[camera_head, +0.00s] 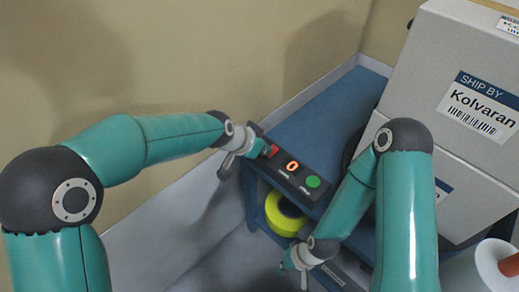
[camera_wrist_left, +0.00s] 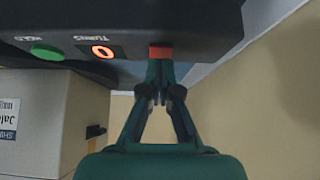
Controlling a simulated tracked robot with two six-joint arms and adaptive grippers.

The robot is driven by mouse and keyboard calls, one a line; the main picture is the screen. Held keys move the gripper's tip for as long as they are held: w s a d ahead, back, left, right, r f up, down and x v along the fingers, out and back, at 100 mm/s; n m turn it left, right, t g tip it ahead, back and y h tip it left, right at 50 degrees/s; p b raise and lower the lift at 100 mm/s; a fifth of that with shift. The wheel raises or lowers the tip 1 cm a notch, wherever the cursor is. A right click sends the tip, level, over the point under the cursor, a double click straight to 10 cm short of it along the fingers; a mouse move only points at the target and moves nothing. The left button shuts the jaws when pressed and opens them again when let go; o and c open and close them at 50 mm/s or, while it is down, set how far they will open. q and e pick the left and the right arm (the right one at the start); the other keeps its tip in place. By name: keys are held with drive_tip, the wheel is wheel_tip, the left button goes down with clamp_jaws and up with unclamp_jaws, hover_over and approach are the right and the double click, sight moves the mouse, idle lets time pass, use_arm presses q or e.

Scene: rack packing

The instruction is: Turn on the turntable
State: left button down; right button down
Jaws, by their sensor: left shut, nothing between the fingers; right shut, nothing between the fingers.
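A dark control panel (camera_head: 285,172) on the blue bench carries a red button (camera_head: 273,150), a lit display (camera_head: 292,166) reading 0 and a green button (camera_head: 313,182). My left gripper (camera_head: 266,151) is shut and empty, its tips at the red button. In the left wrist view the closed fingertips (camera_wrist_left: 160,66) are right at the red button (camera_wrist_left: 161,52), seemingly touching it; the green button (camera_wrist_left: 47,53) is to the left. My right gripper (camera_head: 284,267) is shut and empty, low in front of the bench. The turntable is not clearly visible; my right arm covers part of that area.
Large grey boxes (camera_head: 455,80), one labelled Kolvaran, are stacked at the right. A yellow tape roll (camera_head: 284,213) sits under the panel. The blue bench top (camera_head: 325,115) behind the panel is clear.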

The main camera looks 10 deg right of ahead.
use_arm(q)
drive_tip(key=r+p, duration=0.1)
drive_tip(key=r, duration=0.2)
drive_tip(key=r+p, duration=0.1)
drive_tip(key=shift+s+a+r+p, duration=0.15)
drive_tip(key=shift+a+r+p, duration=0.1)
drive_tip(key=shift+r+p, duration=0.1)
drive_tip(key=s+a+r, duration=0.4)
drive_tip(key=a+r, duration=0.1)
drive_tip(key=a, duration=0.1)
drive_tip(key=shift+s+a+r, duration=0.15)
drive_tip(key=shift+s+a, duration=0.05)
drive_tip(key=shift+a, duration=0.05)
